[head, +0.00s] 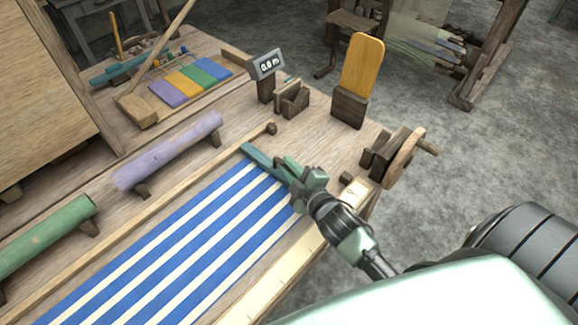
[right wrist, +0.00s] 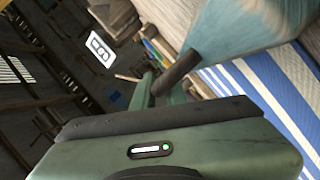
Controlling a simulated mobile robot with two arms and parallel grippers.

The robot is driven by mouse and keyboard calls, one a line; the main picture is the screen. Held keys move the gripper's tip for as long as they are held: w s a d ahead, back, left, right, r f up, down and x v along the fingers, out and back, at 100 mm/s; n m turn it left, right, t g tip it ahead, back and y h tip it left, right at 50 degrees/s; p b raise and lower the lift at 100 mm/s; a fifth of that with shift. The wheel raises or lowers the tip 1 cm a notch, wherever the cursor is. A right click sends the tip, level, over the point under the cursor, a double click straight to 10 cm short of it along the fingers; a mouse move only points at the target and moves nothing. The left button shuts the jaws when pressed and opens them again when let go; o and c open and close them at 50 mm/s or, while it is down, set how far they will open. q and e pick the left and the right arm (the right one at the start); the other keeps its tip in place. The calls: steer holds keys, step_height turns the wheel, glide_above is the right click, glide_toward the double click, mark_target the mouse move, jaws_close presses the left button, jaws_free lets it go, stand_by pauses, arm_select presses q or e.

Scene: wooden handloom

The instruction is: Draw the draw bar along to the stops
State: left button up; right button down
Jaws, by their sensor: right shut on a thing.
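The draw bar looks like the teal wooden bar (head: 259,158) across the far end of the blue-and-white striped cloth (head: 190,240). My right gripper (head: 293,172) is shut on this bar near its right part and covers some of it. In the right wrist view the bar's worn blue-green wood (right wrist: 240,35) is close up, beside a dark finger pad. The striped cloth also shows there (right wrist: 275,85). I cannot clearly make out the stops; a small dark block (head: 346,178) sits on the table right of my gripper. My left gripper is not in view.
A wooden rail (head: 190,179) runs along the cloth's left side. A counter display (head: 267,65), small wooden boxes (head: 294,101), a yellow paddle in a block (head: 362,68) and a wheel with a handle (head: 404,157) stand at the table's far end. Purple and green rollers lie left.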

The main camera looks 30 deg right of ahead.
stand_by(0.8)
steer(key=w+d, duration=0.1)
steer(key=d, duration=0.1)
steer(key=w+d, duration=0.1)
steer(key=d, duration=0.2)
steer(key=d+p, duration=0.1)
steer(key=d, duration=0.2)
steer(key=shift+w+d, duration=0.2)
steer(key=shift+w, duration=0.2)
steer(key=shift+a, duration=0.1)
steer(key=c, duration=1.5)
jaws_free()
steer(key=shift+o, duration=0.2)
